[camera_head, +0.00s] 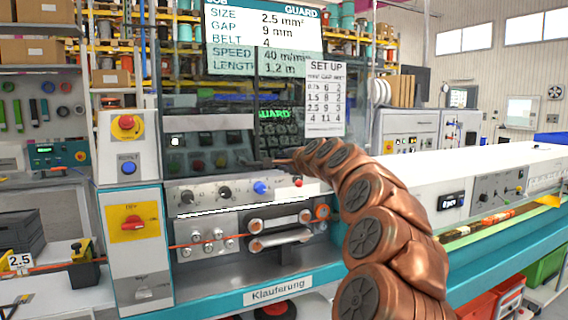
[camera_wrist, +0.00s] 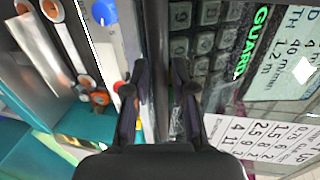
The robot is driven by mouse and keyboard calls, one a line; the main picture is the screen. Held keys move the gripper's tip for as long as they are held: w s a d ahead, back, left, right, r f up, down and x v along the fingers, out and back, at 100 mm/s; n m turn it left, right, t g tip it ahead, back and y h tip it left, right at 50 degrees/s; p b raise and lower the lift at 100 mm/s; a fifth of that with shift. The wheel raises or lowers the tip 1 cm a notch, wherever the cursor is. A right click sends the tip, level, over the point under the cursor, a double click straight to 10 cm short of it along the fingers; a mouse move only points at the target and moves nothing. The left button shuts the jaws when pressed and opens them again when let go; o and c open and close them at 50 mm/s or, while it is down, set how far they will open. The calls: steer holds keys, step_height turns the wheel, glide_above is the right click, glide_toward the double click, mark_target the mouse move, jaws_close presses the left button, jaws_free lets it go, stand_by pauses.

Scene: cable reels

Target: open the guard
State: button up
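The guard (camera_head: 228,98) is a smoky see-through panel in front of the machine's keypad and buttons, and it looks lowered. In the wrist view a dark bar (camera_wrist: 158,50), which looks like the guard's lower edge, runs between the knob panel and the keypad. My gripper (camera_wrist: 158,85) is open, with one finger on each side of this bar. I cannot tell whether either finger touches it. In the head view my gripper (camera_head: 272,162) is small at the guard's lower edge, with my copper arm in front of its right part.
A display (camera_head: 262,35) above reads GUARD, with size, gap, belt, speed and length values. A SET UP card (camera_head: 326,98) hangs at the right of the guard. Below are a knob panel (camera_head: 240,191) and cable rollers (camera_head: 280,230). A red switch (camera_head: 133,222) sits on the left column.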

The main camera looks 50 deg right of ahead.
steer(key=shift+o, duration=1)
steer(key=v, duration=1.2)
